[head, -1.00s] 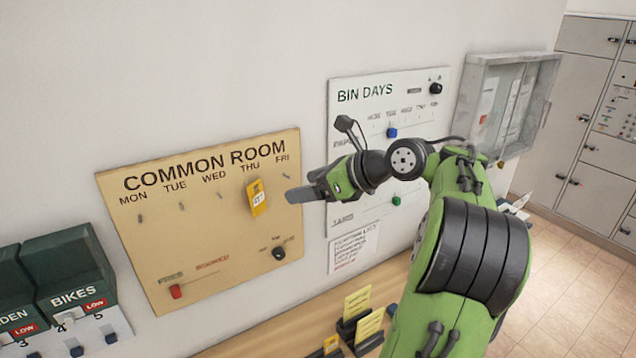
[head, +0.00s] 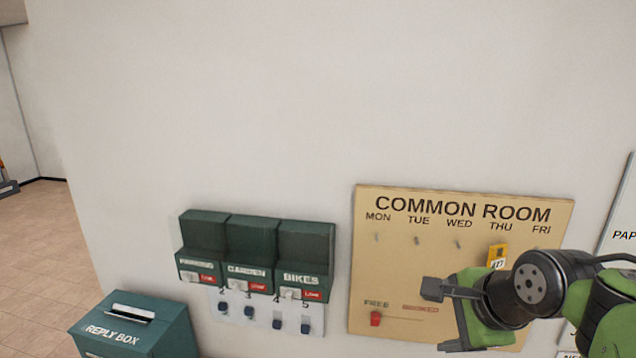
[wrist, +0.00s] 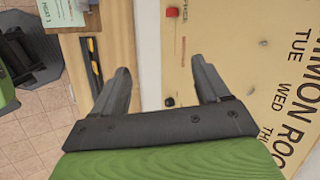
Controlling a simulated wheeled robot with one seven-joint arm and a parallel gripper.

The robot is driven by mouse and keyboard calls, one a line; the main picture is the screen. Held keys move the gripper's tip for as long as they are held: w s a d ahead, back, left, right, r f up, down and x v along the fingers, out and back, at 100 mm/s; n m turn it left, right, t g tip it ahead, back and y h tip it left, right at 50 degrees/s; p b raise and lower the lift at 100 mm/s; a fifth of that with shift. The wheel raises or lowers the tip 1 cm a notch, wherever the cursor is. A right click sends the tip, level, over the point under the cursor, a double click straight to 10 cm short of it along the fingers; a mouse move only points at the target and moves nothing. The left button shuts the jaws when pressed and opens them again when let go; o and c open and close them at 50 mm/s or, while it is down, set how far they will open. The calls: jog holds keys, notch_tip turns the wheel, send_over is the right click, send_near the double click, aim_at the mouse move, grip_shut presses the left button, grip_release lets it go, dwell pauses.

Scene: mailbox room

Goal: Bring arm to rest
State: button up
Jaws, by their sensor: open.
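My green and black arm enters the head view from the lower right. My gripper (head: 440,318) is open and empty, with its fingers pointing left in front of the lower part of the tan COMMON ROOM board (head: 395,275). In the wrist view the two grey fingers of my gripper (wrist: 160,66) are spread apart with nothing between them. A yellow tag (head: 497,256) hangs on the board under THU, just above my wrist. The board's dial is hidden behind my arm in the head view.
Left of the board are green boxes (head: 252,240) above a row of blue knobs, and a green reply box (head: 135,325). The wrist view shows a wooden ledge (wrist: 112,40) beside the wall. The wall above is bare.

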jog(key=s+a+f+n+g+h+b, duration=0.1)
jog(key=s+a+f+n+b, duration=0.1)
jog(key=s+f+n, duration=0.4)
jog(key=s+a+f+n+b, duration=0.2)
jog(key=s+a+f+n, duration=0.2)
jog(key=s+n, duration=0.8)
notch_tip(320, 180, down, 3)
jog(key=shift+s+a+r+g+h, duration=0.15)
jog(key=shift+a+g+h, duration=0.25)
jog(key=shift+c, duration=0.3)
dwell(1.2)
